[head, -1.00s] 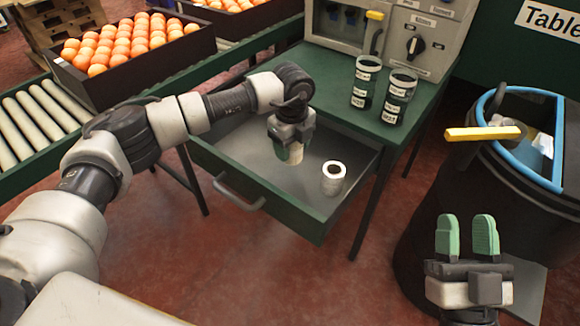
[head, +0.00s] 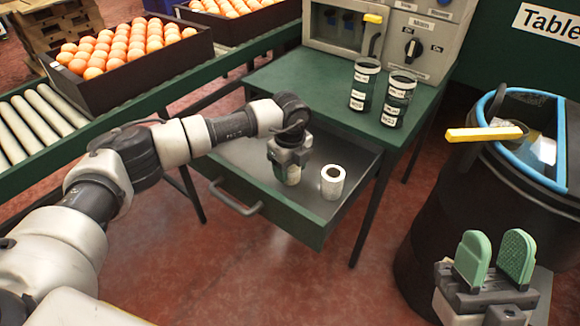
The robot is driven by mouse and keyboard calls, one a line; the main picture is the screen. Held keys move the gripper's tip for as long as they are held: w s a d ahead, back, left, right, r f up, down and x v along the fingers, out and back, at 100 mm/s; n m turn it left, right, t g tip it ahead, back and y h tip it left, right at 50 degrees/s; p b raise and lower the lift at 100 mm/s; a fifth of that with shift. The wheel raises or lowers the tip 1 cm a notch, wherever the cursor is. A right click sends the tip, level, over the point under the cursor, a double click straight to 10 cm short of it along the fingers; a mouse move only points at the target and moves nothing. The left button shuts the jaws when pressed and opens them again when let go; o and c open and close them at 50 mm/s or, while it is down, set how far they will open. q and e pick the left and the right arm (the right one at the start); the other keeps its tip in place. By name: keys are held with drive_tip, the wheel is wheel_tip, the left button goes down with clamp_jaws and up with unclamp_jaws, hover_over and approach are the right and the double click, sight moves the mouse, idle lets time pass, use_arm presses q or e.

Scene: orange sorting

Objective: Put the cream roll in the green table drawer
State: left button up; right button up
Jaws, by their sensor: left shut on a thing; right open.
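The green table drawer (head: 318,230) is pulled open under the green table. My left gripper (head: 287,173) points down over the inside of the drawer, shut on the cream roll (head: 293,177). The fingers hide much of that roll, and I cannot tell whether it touches the drawer floor. A white roll (head: 333,183) stands upright in the drawer, just right of my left gripper and apart from it. My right gripper (head: 495,260) is open and empty at the lower right, in front of the dark bin.
Two dark labelled jars (head: 363,84) (head: 397,98) stand on the green table (head: 290,75) beside a grey control panel (head: 420,40). A dark bin (head: 440,205) with a blue rim and a yellow-handled tool (head: 485,134) stands at right. Orange crates (head: 145,75) sit on the conveyor at left.

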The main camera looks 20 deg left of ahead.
use_arm(q)
drive_tip(key=o, duration=0.9)
